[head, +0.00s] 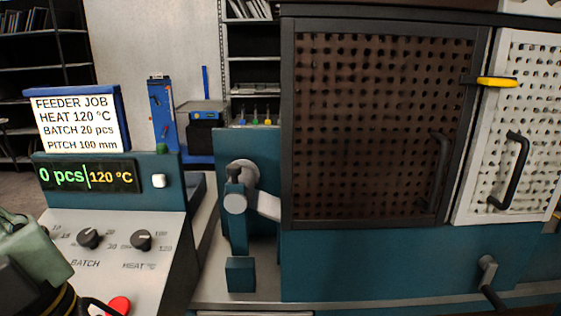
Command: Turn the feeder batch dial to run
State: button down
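The batch dial (89,238) is a black knob on the sloped grey face of the feeder panel (130,262), with BATCH printed below it. Small numbers ring it, with 20 and 30 legible on its right; its exact pointer setting is too small to tell. The heat dial (141,240), a similar knob, is to its right. The display (90,176) above reads 0 pcs and 120 °C. A grey-green and black part of my arm shows at the lower left, left of and below the batch dial. My gripper's fingertips cannot be made out.
The job card (78,122) reads heat 120 °C, batch 20 pcs, pitch 100 mm. A red button (118,306) is at the panel's lower edge, near a black curved part. A white button (159,181) is beside the display. A lever mechanism (236,203) and mesh-door cabinet (380,130) stand right.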

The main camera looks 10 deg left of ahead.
aim_at(88, 237)
jog(key=u, duration=1.35)
jog(key=k+j+u, duration=0.1)
jog(key=j, duration=0.2)
jog(key=k+j+u, duration=0.15)
jog(key=i+j, duration=0.15)
jog(key=i, duration=0.3)
